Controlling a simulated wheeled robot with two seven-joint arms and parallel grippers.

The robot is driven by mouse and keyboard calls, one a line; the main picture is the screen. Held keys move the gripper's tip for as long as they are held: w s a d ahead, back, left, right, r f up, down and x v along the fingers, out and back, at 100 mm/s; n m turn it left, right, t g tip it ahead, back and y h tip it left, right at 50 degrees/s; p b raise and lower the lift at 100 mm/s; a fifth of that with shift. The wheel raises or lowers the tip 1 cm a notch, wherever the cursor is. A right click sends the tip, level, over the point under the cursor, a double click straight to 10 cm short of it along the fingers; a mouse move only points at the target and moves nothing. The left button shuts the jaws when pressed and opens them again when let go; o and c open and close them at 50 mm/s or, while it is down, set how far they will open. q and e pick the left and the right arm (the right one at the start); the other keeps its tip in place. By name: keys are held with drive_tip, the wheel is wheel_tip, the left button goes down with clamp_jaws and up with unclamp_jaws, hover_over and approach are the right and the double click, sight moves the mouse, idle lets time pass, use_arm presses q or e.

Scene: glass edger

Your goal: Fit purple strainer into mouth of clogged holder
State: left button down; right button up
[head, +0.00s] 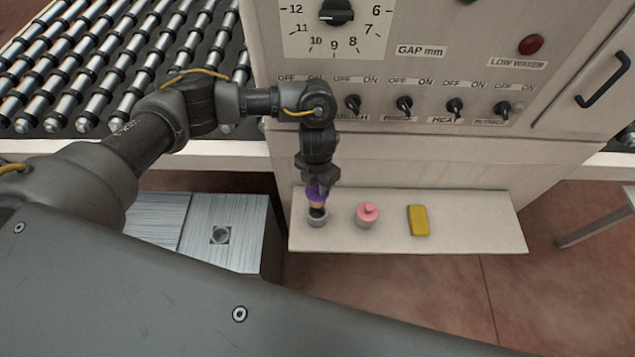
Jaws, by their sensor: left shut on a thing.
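My left gripper (317,184) points down over the left end of the shelf and is shut on the purple strainer (316,194). The strainer is purple at the top with a tan part below. Right under it stands a small grey holder (317,219) with a dark open mouth. The strainer's lower end is at or just over the mouth; I cannot tell whether it touches or sits inside. The gripper hides part of the strainer. My right gripper is not in view.
A pink-capped jar (367,214) and a yellow block (418,220) stand to the right on the white shelf (480,229). The machine panel (430,70) with switches rises behind. A metal box (225,225) with a square hole is at lower left. The shelf's right end is clear.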

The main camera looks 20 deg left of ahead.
sight(317, 195)
use_arm(q)
drive_tip(key=shift+f+b, duration=2.75)
drive_tip(key=shift+f, duration=0.25)
drive_tip(key=shift+f+b, duration=0.75)
drive_tip(key=shift+b, duration=0.15)
drive_tip(key=shift+f+b, duration=2.3)
drive_tip(key=shift+f, duration=0.2)
drive_tip(key=c, duration=1.1)
unclamp_jaws()
drive_tip(key=shift+r, duration=0.1)
wheel_tip(317, 195, up, 11)
drive_tip(key=shift+f, duration=0.1)
